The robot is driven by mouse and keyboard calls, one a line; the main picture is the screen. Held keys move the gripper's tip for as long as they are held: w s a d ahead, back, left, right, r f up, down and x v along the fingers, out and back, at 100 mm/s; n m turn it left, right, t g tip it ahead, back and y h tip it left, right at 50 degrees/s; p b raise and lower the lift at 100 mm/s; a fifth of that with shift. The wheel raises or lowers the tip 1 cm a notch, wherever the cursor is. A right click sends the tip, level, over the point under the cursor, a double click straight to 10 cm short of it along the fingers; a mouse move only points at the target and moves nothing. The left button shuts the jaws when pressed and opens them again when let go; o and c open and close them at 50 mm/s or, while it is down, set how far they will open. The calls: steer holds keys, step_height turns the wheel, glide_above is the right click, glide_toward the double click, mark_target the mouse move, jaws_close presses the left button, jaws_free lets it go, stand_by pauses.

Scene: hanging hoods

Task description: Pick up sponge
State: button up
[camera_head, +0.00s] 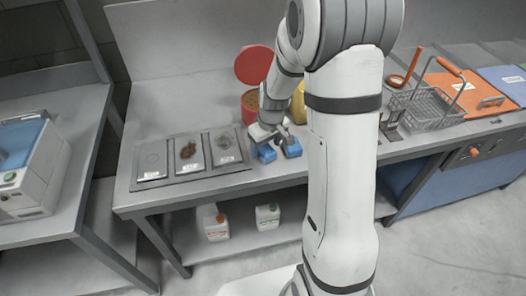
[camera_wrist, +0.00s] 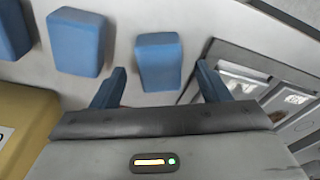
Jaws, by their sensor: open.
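Several blue sponges lie on the steel counter. In the wrist view one blue sponge (camera_wrist: 158,62) lies ahead of my gripper (camera_wrist: 160,88), between the lines of its two fingers. A second sponge (camera_wrist: 76,42) lies to its left, and another is cut off at the left edge (camera_wrist: 12,30). My gripper is open and empty, with its fingers spread wider than the sponge. In the head view my gripper (camera_head: 270,136) is low over the counter at the sponges (camera_head: 291,147), and it partly hides them.
Three framed panels (camera_head: 188,154) lie on the counter (camera_head: 150,202) left of the sponges. A red container (camera_head: 249,104) with a raised red lid and a yellow object (camera_head: 298,104) stand behind. A wire basket (camera_head: 428,108) is to the right.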

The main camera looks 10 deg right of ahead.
mark_target(265, 149)
steer(key=shift+w+f, duration=0.2)
steer(key=shift+f, duration=0.9)
steer(key=c, duration=1.1)
steer(key=shift+r, duration=0.1)
step_height(265, 149, up, 10)
steer(key=shift+f+b, duration=0.1)
steer(key=shift+b, duration=0.2)
